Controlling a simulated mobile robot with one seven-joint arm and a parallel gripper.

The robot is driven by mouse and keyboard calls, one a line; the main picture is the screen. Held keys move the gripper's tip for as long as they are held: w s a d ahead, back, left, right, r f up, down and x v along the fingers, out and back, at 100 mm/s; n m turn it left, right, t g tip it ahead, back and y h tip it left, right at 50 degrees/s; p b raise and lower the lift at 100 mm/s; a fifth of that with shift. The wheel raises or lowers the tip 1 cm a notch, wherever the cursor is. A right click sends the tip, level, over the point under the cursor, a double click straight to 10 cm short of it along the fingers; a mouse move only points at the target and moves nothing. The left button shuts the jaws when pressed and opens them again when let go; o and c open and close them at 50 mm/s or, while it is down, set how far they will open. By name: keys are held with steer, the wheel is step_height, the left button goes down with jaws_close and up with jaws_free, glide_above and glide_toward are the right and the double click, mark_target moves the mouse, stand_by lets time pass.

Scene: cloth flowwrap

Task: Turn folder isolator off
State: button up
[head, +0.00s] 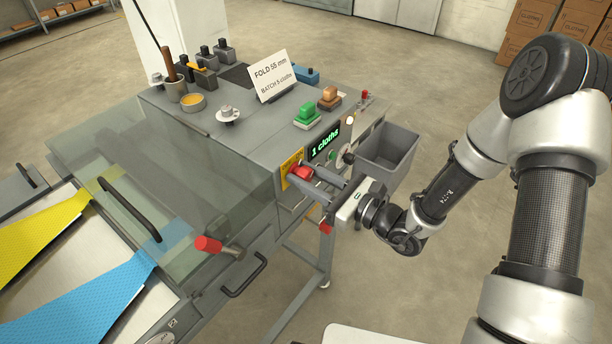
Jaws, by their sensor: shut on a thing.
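The folder isolator is a red rotary handle (300,173) on a yellow plate (288,162), on the front face of the grey folding machine (235,150). My gripper (308,178) reaches in from the right, with its fingers pointing left at the panel. It is shut on the red handle. The fingers hide part of the handle, and I cannot read its position marks. The lit green display (325,145) just right of the isolator reads "1 Cloths".
A green button (307,112) and an orange-brown button (330,95) sit on the machine top. A grey bin (402,138) stands behind my gripper. A red-handled lever (207,243) is at lower left, near the clear guard (135,165) over yellow and blue cloth.

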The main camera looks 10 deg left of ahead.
steer(key=shift+f, duration=0.15)
steer(key=n+b, duration=0.3)
steer(key=b, duration=0.1)
steer(key=shift+f+n, duration=0.2)
steer(key=shift+n, duration=0.2)
steer(key=n+b, duration=0.5)
steer(key=b, duration=0.2)
steer(key=shift+f, duration=0.1)
steer(key=n+b, duration=0.5)
steer(key=b, duration=0.4)
steer(key=shift+n, duration=0.4)
steer(key=n+b, duration=0.1)
steer(key=b, duration=0.2)
steer(key=n+b, duration=0.2)
steer(key=shift+r+b, duration=0.25)
steer(key=shift+b, duration=0.15)
steer(key=shift+r, duration=0.1)
steer(key=o, duration=1.1)
steer(key=shift+r, duration=0.1)
steer(key=shift+c, duration=0.2)
